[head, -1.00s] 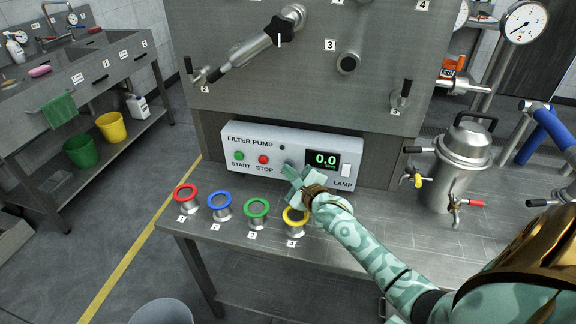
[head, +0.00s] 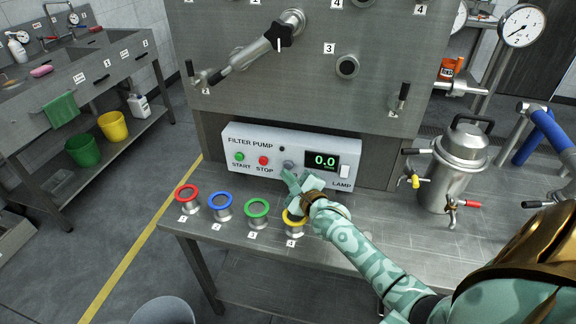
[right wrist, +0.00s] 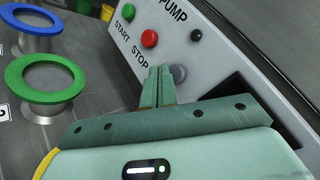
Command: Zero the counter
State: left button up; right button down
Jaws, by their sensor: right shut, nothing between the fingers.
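The counter is a green digital display (head: 325,161) reading 0.0 on the white filter pump panel (head: 240,140). A grey round knob or button (head: 288,166) sits just left of the display, and it also shows in the right wrist view (right wrist: 178,74). My right gripper (head: 292,178) is shut and empty, with its fingertips in front of this grey control. In the right wrist view the closed fingers (right wrist: 157,78) end close beside it; I cannot tell whether they touch it. The display looks dark from the wrist. My left gripper is not in view.
A green START button (head: 239,156) and a red STOP button (head: 263,160) are left of the grey control; a white LAMP switch (head: 345,171) is right. Several coloured ring fittings, such as the green one (head: 257,208), stand in front. A steel vessel (head: 455,165) stands right.

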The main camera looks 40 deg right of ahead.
jog(key=s+a+p, duration=0.3)
jog(key=shift+s+a, duration=0.15)
jog(key=shift+a, duration=0.25)
dwell(1.0)
